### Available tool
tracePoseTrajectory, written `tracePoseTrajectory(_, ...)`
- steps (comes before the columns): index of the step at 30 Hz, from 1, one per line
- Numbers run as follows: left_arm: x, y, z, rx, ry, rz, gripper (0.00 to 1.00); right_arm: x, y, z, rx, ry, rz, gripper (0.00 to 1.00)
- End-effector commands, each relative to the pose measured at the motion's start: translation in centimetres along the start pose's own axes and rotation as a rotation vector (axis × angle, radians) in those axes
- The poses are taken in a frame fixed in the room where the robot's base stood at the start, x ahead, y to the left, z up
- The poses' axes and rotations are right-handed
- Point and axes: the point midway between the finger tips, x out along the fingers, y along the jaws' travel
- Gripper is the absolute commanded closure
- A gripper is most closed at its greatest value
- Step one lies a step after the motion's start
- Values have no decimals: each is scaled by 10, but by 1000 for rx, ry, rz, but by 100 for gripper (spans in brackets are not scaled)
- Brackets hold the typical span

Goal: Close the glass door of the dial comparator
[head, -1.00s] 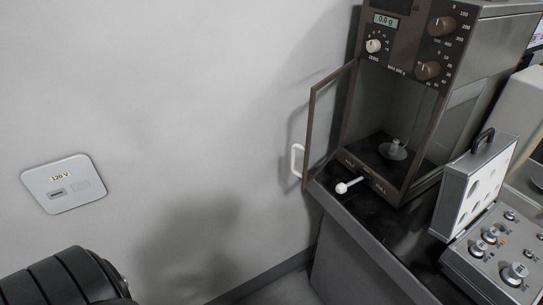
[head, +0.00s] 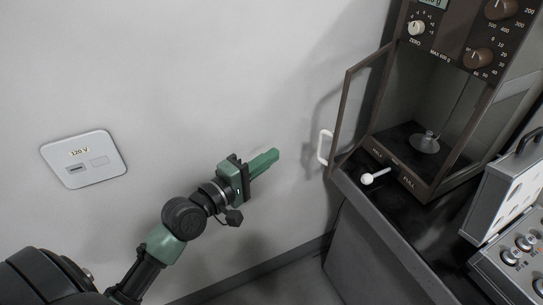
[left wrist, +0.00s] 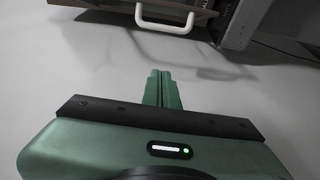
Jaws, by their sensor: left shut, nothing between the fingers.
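The dial comparator is a brown cabinet (head: 459,57) with knobs and a display, at the right of the head view. Its glass door (head: 358,108) stands open, swung out to the left from the cabinet front. The door has a white handle (head: 324,147), which also shows at the top of the left wrist view (left wrist: 165,27). My left gripper (head: 276,155) is shut and empty, a short way left of the handle and apart from it. Its closed green fingers also show in the left wrist view (left wrist: 161,76). My right gripper is not in view.
A white-knobbed lever (head: 368,179) sticks out at the cabinet's front base. A small pan (head: 426,142) stands inside. A silver case (head: 510,188) and a knobbed box (head: 520,260) stand at the right on the dark table (head: 405,222). A wall plate (head: 84,158) is at the left.

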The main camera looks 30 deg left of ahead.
Motion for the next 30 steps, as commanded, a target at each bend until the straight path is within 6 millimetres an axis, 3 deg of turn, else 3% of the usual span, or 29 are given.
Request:
tracePoseTrajectory(11,81,2,0,2,1,2,100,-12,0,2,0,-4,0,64)
tracePoseTrajectory(18,86,1,32,0,1,-1,100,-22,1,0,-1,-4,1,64)
tracePoseTrajectory(30,87,-1,38,4,2,-1,100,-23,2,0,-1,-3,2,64)
